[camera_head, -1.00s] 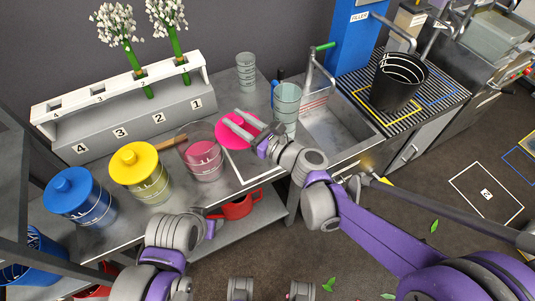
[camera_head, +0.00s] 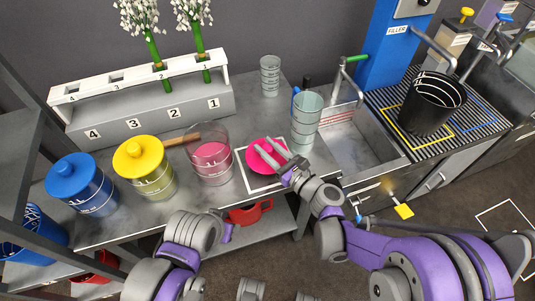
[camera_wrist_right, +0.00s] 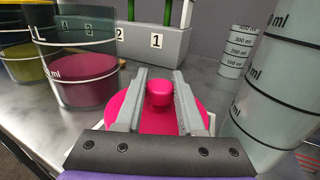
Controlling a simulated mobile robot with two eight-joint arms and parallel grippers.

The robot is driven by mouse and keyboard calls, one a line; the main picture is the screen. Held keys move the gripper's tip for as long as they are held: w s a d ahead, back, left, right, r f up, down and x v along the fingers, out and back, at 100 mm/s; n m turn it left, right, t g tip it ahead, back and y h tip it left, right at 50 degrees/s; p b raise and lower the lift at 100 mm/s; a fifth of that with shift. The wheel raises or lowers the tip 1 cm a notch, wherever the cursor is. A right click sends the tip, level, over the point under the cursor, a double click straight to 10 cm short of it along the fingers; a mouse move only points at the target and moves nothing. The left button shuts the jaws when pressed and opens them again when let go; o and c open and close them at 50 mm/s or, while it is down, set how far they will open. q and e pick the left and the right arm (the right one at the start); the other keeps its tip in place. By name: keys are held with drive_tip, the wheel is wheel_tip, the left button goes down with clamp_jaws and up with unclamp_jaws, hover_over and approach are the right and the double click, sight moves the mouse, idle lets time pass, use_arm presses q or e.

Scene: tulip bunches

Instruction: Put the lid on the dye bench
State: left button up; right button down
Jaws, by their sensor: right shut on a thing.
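The pink round lid (camera_head: 256,163) is at the white-outlined square (camera_head: 247,184) on the metal bench (camera_head: 228,202), right of the jar of pink dye (camera_head: 211,168). It lies flat, knob up; I cannot tell whether it touches the bench. My right gripper (camera_head: 265,147) reaches over the lid, shut on it at the knob. In the right wrist view the fingers (camera_wrist_right: 160,90) stand on both sides of the knob (camera_wrist_right: 159,93). The pink dye jar (camera_wrist_right: 82,80) is open.
Blue-lidded (camera_head: 80,181) and yellow-lidded (camera_head: 147,168) jars stand left. A wooden stick (camera_head: 182,139) lies behind the pink jar. Clear measuring cups (camera_head: 306,125) stand close right of the lid, before the sink (camera_head: 365,145). A numbered rack (camera_head: 145,120) holds white flowers behind.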

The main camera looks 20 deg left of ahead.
drive_tip(key=shift+f, duration=1.45)
drive_tip(key=shift+f+b, duration=0.1)
drive_tip(key=shift+b, duration=0.25)
drive_tip(key=shift+f, duration=0.15)
drive_tip(key=c, duration=0.5)
unclamp_jaws()
drive_tip(key=shift+r, duration=0.2)
